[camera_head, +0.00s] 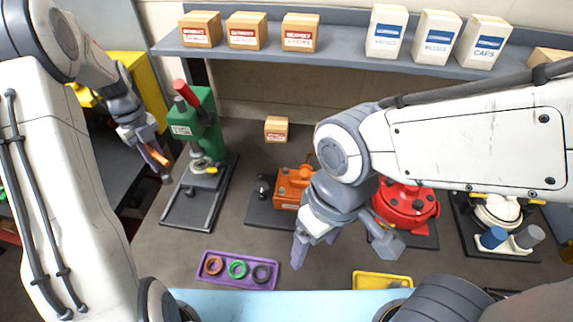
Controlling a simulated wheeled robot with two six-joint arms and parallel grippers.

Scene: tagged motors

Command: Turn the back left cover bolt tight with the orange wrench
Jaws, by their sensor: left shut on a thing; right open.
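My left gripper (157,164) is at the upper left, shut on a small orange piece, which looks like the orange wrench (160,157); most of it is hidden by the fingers. It is held in the air, left of the green press. My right gripper (341,246) is open and empty, pointing down above the bench in front of the motors. An orange motor (285,190) is partly hidden behind my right arm. A red round motor (407,207) and a cream motor (497,208) stand further right. I cannot tell which bolt is the back left cover bolt.
A green press (207,121) with a red handle stands on a dark base. A purple tray (206,278) holds three rings. A yellow tray (361,282) lies at the front. A grey shelf (345,52) carries boxes; a small box (276,129) stands below. Bare bench lies between tray and motors.

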